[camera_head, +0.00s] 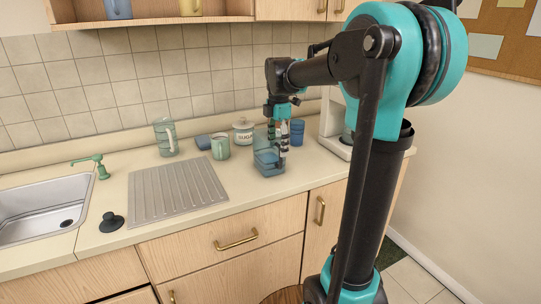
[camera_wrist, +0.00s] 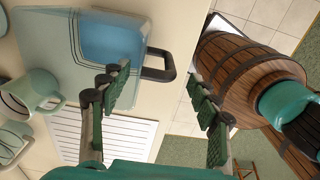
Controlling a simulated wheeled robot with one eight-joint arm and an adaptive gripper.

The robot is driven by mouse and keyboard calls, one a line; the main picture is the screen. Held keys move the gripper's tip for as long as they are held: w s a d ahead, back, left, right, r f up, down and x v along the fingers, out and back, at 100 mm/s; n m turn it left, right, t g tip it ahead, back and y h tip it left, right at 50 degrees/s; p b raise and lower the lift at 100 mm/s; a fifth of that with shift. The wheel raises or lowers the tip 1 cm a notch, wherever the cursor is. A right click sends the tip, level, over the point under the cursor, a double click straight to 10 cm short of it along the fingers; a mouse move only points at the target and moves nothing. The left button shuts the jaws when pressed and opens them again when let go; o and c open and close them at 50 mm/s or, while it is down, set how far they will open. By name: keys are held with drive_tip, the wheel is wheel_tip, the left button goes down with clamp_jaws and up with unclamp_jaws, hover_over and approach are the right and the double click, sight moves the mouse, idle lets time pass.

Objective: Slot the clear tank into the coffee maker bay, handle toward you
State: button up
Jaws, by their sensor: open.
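The clear tank (camera_head: 266,162), a bluish see-through box, stands on the counter in the middle of the head view. In the wrist view the tank (camera_wrist: 88,22) is at the upper left, with its dark handle (camera_wrist: 172,66) pointing right. My gripper (camera_head: 281,148) is at the tank and partly covers it in the head view. In the wrist view my gripper (camera_wrist: 160,82) is open, and the handle shows just past the fingertips, nearer the left finger. I cannot tell whether they touch. The pale coffee maker (camera_head: 333,122) stands at the right, and my arm hides most of its bay.
A sugar jar (camera_head: 243,132), green mug (camera_head: 220,147), blue cup (camera_head: 297,131) and clear pitcher (camera_head: 165,137) stand behind or left of the tank. A ridged drainboard (camera_head: 175,190) and sink (camera_head: 45,210) lie left. A barrel (camera_wrist: 245,75) stands on the floor below the counter edge.

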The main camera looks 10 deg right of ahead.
sight(278, 166)
wheel_tip(278, 166, down, 2)
drive_tip(key=shift+f, duration=0.2)
drive_tip(key=f, duration=0.4)
drive_tip(key=shift+w+d, duration=0.25)
drive_tip(key=shift+f, duration=0.6)
drive_tip(key=shift+c, duration=0.6)
clamp_jaws()
